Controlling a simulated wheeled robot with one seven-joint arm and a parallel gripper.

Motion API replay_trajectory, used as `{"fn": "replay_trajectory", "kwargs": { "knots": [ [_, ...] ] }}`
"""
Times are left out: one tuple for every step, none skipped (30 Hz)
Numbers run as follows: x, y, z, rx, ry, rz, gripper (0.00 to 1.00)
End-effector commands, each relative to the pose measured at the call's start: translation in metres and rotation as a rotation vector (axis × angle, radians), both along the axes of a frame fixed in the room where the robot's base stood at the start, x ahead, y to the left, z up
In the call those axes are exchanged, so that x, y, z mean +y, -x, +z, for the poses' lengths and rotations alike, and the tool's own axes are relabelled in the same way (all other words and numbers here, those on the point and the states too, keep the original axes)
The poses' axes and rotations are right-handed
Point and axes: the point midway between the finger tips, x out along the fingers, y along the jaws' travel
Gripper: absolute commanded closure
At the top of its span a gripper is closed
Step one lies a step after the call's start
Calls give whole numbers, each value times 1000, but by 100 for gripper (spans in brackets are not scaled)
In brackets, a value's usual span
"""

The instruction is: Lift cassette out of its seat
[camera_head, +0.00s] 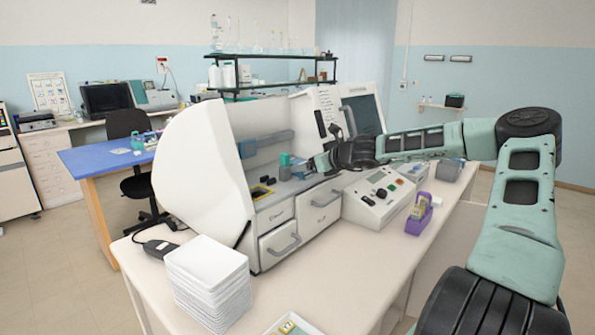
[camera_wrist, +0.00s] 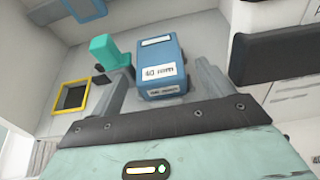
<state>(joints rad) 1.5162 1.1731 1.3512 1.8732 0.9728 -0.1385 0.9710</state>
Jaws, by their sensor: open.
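The cassette (camera_wrist: 160,52) is a blue block with white labels, one reading "40 mm". In the wrist view it lies between the two grey fingers of my gripper (camera_wrist: 162,75). The fingers are open, one on each side of it; I cannot tell whether either touches it. A teal L-shaped piece (camera_wrist: 108,52) stands just left of the cassette. In the head view my gripper (camera_head: 309,169) reaches into the white machine from the right, beside the teal piece (camera_head: 284,163). The cassette's seat is hidden in both views.
The white machine (camera_head: 200,165) has a raised hood and front drawers. A yellow-framed dark opening (camera_wrist: 70,97) lies left of the teal piece. A control box (camera_head: 380,196), a purple holder (camera_head: 419,220) and a stack of white trays (camera_head: 208,280) stand on the bench (camera_head: 335,275).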

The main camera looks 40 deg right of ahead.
Motion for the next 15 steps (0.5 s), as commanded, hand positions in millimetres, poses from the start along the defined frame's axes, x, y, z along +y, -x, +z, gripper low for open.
{"fn": "replay_trajectory", "kwargs": {
  "knots": [
    [0,0,0,0,0,-1,20],
    [0,0,0,0,0,-1,20],
    [0,0,0,0,0,-1,20],
    [0,0,0,0,0,-1,20],
    [0,0,0,0,0,-1,20],
    [0,0,0,0,0,-1,26],
    [0,0,0,0,0,-1,34],
    [0,0,0,0,0,-1,42],
    [0,0,0,0,-1,-1,53],
    [0,0,0,0,-1,-1,62],
    [0,0,0,0,-1,-1,70],
    [0,0,0,0,-1,-1,74],
    [0,0,1,-1,0,-1,74],
    [0,0,1,-1,0,-1,74],
    [0,0,1,-1,0,-1,74]
  ]
}}
